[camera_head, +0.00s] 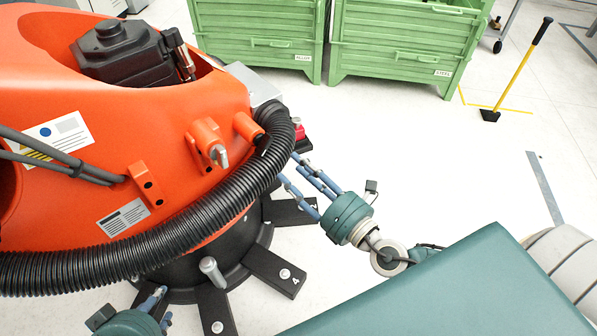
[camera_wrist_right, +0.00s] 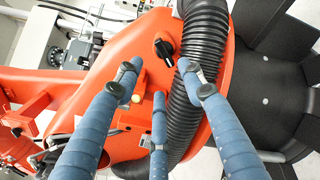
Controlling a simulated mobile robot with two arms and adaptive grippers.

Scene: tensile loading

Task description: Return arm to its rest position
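My right gripper (camera_head: 300,174) has blue fingers on a teal wrist and stands beside the large orange industrial robot (camera_head: 80,215), near its black corrugated hose (camera_head: 215,205). In the right wrist view my right gripper (camera_wrist_right: 160,95) has its three fingers spread apart with nothing held between them. The orange surface and the hose (camera_wrist_right: 206,50) lie beyond the fingertips; I cannot tell whether they touch. My left gripper (camera_head: 160,300) shows only partly at the bottom left edge, by the robot's black base. Its grip is too cut off to judge.
Two green metal bins (camera_head: 405,45) stand at the back. A yellow-handled tool with a black foot (camera_head: 520,70) stands at the upper right. The base's black feet (camera_head: 275,270) spread over the floor.

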